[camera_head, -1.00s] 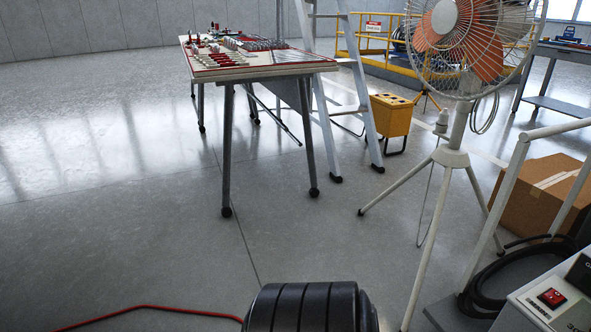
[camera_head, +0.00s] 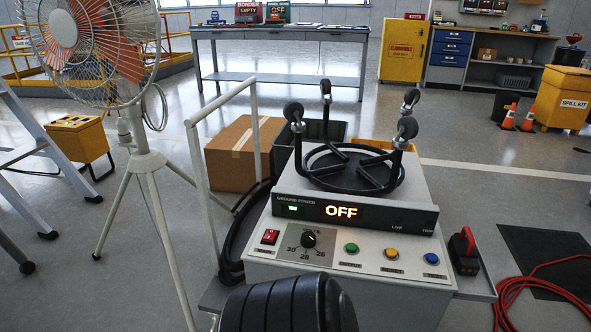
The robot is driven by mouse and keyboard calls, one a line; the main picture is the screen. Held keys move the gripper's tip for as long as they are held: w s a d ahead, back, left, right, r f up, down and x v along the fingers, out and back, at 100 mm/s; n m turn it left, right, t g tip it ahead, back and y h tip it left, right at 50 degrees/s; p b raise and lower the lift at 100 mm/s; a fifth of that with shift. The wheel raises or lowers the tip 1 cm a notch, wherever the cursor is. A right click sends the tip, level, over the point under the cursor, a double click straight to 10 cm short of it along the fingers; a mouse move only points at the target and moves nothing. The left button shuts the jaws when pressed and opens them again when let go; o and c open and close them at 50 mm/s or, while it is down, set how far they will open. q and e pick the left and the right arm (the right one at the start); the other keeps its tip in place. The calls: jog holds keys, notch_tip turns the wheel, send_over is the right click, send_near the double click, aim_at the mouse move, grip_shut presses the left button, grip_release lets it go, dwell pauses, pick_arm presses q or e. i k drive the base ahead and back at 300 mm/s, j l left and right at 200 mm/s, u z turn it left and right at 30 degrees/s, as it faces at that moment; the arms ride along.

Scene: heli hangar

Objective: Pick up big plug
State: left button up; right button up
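A black block with a red part (camera_head: 465,251), which looks like the big plug, sits on the right side ledge of the white ground power cart. The cart (camera_head: 390,296) stands in front of me at the centre right. Its display reads OFF, with a dial, a red switch and coloured buttons below. I cannot tell whether the plug is joined to the red cable (camera_head: 548,277) coiled on the floor to its right. Neither of my grippers is in view.
A black ring frame with several upright knobbed posts (camera_head: 352,168) stands on the cart top. A white fan on a tripod (camera_head: 150,160) and a cardboard box (camera_head: 232,160) are left. A workbench (camera_head: 280,75) and yellow cabinet (camera_head: 404,50) stand behind.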

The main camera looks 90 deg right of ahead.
aim_at(464, 255)
jog(key=k+z, duration=0.15)
jog(key=z, duration=0.3)
jog(key=k+l+z, duration=0.15)
jog(key=z, duration=0.3)
jog(key=k+l+z, duration=0.15)
jog(key=z, duration=0.3)
jog(key=l+z, duration=0.3)
jog(key=z, duration=0.15)
jog(key=k+l+z, duration=0.1)
jog(key=l, duration=0.35)
jog(key=k+l+z, duration=0.1)
jog(key=l, duration=0.4)
jog(key=k+l+z, duration=0.15)
jog(key=l, duration=0.3)
